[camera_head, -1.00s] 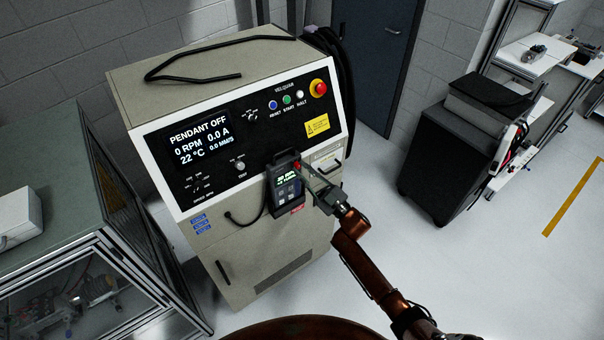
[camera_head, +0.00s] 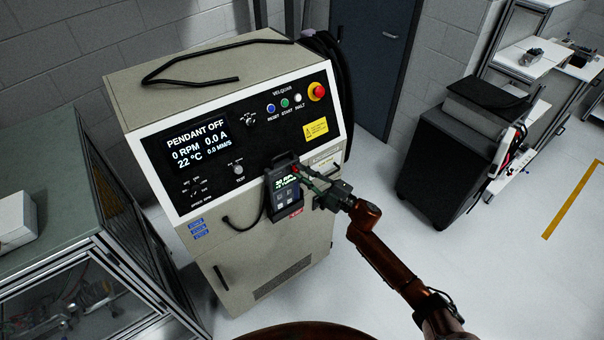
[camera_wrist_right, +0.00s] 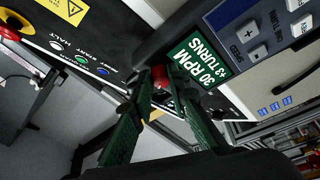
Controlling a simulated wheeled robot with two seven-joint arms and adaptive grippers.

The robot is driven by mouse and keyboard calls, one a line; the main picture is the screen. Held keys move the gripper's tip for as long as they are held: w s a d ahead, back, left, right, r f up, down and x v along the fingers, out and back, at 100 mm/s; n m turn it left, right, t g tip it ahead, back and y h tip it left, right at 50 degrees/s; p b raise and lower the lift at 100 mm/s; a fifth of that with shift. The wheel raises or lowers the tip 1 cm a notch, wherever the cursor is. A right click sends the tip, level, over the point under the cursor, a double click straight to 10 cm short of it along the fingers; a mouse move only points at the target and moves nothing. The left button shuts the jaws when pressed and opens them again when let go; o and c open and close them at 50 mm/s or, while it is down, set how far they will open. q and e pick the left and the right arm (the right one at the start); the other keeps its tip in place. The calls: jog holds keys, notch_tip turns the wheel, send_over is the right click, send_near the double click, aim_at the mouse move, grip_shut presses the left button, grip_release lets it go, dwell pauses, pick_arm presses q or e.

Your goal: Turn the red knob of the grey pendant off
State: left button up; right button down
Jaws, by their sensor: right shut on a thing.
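The grey pendant (camera_head: 283,190) hangs on the front of the beige control cabinet, with a lit green screen. In the right wrist view the pendant screen (camera_wrist_right: 201,60) reads "30 RPM +3 TURNS". The red knob (camera_wrist_right: 160,76) sits at the pendant's edge beside that screen. My right gripper (camera_wrist_right: 160,88) has its two green fingers on either side of the knob and is shut on it. In the head view the right gripper (camera_head: 301,173) reaches the pendant's upper right side from the right. My left gripper is in neither view.
The cabinet's large display (camera_head: 197,144) reads "PENDANT OFF", 0 RPM. A red emergency button (camera_head: 317,91) and small coloured buttons are above the pendant. A black cable (camera_head: 238,222) loops left of the pendant. A dark cart (camera_head: 446,160) stands right; the floor between is clear.

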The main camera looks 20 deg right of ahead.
dwell(0.3)
jog(key=c, duration=1.8)
grip_release()
jog(key=shift+c, duration=0.2)
jog(key=shift+d, duration=0.1)
jog(key=v, duration=1.2)
jog(key=shift+f, duration=0.1)
